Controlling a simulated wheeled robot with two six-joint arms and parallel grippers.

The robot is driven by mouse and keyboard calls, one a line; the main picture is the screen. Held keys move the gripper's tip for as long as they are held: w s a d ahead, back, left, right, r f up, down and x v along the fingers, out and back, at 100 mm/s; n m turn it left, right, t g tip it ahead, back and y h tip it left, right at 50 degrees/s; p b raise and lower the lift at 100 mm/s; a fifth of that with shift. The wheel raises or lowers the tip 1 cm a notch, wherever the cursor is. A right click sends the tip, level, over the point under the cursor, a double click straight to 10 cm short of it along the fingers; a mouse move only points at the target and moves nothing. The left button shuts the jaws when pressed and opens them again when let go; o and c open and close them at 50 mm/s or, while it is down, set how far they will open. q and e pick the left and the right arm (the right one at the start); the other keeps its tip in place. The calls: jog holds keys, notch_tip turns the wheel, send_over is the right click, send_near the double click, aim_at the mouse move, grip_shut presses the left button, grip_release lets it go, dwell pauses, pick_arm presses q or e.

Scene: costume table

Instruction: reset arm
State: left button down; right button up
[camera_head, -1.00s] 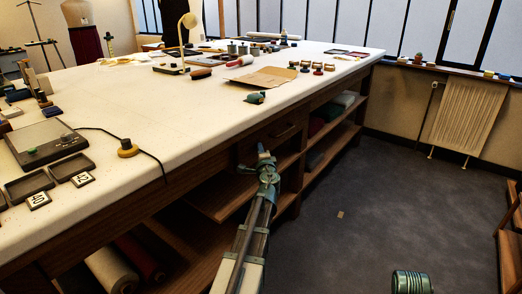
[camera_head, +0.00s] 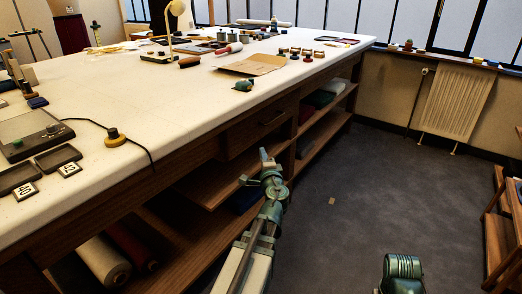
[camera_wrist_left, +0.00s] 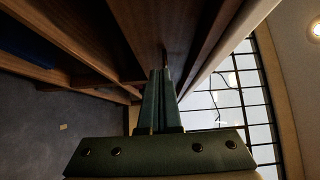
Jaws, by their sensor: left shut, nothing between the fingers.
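My left arm comes in from the bottom of the head view, with its green left gripper (camera_head: 264,156) in front of the long table's shelves, below the tabletop edge. Its fingers point up and away, and it holds nothing. In the left wrist view the two fingers lie together (camera_wrist_left: 161,73), shut and empty, with dark wooden boards beyond them. A green ribbed part of my right arm (camera_head: 402,272) shows at the bottom right; the right gripper is out of view.
The long white-topped table (camera_head: 130,80) bears a lamp (camera_head: 172,35), a brown paper sheet (camera_head: 249,64), a grey device (camera_head: 30,132) with a black cable, and small trays. Fabric rolls (camera_head: 103,262) lie on a lower shelf. Open grey floor (camera_head: 350,240) lies right, before a radiator (camera_head: 455,102).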

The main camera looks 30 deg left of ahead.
pick_arm(q)
jog(key=shift+d, duration=0.15)
jog(key=s+d+f+n+g+h, duration=0.3)
jog(key=s+d+f+g, duration=0.1)
jog(key=d+f, duration=0.5)
jog(key=s+d+f+n+g+h, duration=0.2)
jog(key=s+d+f+n+g, duration=0.2)
jog(key=d+f, duration=0.5)
jog(key=s+d+f+m+g+h, duration=0.1)
jog(key=s+d+f+g+h, duration=0.15)
jog(key=s+d, duration=0.6)
jog(key=s+d+f+m+g+h, duration=0.1)
jog(key=s+d+g+h, duration=0.3)
jog(key=d, duration=0.7)
notch_tip(320, 180, up, 34)
jog(key=t+p, duration=0.1)
jog(key=p, duration=3.3)
jog(key=shift+s+n, duration=0.15)
jog(key=shift+n, duration=0.15)
jog(key=shift+d+y, duration=0.1)
jog(key=shift+y, duration=0.15)
